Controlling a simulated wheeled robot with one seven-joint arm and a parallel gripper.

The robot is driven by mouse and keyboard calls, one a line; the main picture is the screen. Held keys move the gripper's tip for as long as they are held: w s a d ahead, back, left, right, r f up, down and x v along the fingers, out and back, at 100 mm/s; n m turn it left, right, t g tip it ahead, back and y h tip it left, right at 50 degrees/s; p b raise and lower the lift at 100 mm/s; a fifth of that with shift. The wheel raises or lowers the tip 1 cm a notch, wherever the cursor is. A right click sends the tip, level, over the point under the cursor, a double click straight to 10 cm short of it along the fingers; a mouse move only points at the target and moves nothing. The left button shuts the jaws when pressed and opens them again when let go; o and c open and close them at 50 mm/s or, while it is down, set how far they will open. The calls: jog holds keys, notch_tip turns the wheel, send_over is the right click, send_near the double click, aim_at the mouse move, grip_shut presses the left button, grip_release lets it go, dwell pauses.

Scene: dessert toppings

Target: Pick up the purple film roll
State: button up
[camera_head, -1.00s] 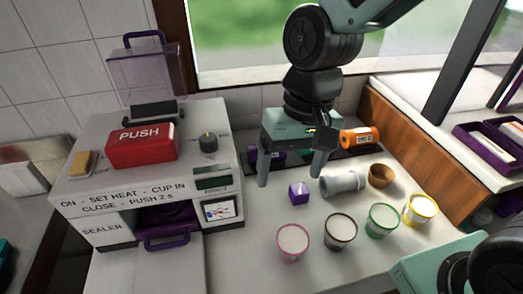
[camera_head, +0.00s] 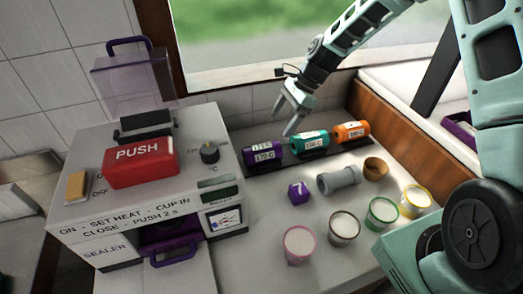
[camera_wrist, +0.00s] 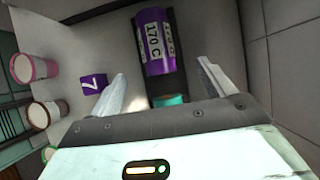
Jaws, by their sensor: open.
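The purple film roll (camera_head: 264,150), labelled 170 C, lies on its side at the left end of a dark rack at the back of the counter. In the wrist view the purple film roll (camera_wrist: 155,42) lies beyond and between my fingertips, apart from them. My gripper (camera_head: 292,122) is open and empty, above the rack between the purple roll and the teal roll (camera_head: 309,142). In the wrist view my gripper (camera_wrist: 162,80) shows both fingers spread, with a bit of the teal roll low between them.
An orange roll (camera_head: 352,131) lies at the rack's right end. In front are a purple cube (camera_head: 298,193), a grey cylinder (camera_head: 339,179), a brown cup (camera_head: 375,168) and several rimmed cups. The sealer (camera_head: 150,190) stands left; the window wall is close behind.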

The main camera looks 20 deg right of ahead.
aim_at(266, 146)
jog(key=p+x, duration=0.1)
jog(key=x, duration=0.5)
jog(key=shift+p, duration=0.3)
jog(key=p+x, duration=0.1)
jog(key=x, duration=0.2)
jog(key=p+x, duration=0.1)
jog(key=shift+s+a+p, duration=0.3)
jog(key=shift+s+p, duration=0.05)
jog(key=shift+s, duration=0.05)
jog(key=shift+a+f, duration=0.2)
jog(key=shift+f, duration=0.35)
jog(key=c, duration=1.2)
jog(key=shift+w+r, duration=0.1)
jog(key=shift+r, duration=0.05)
jog(key=shift+c, duration=0.2)
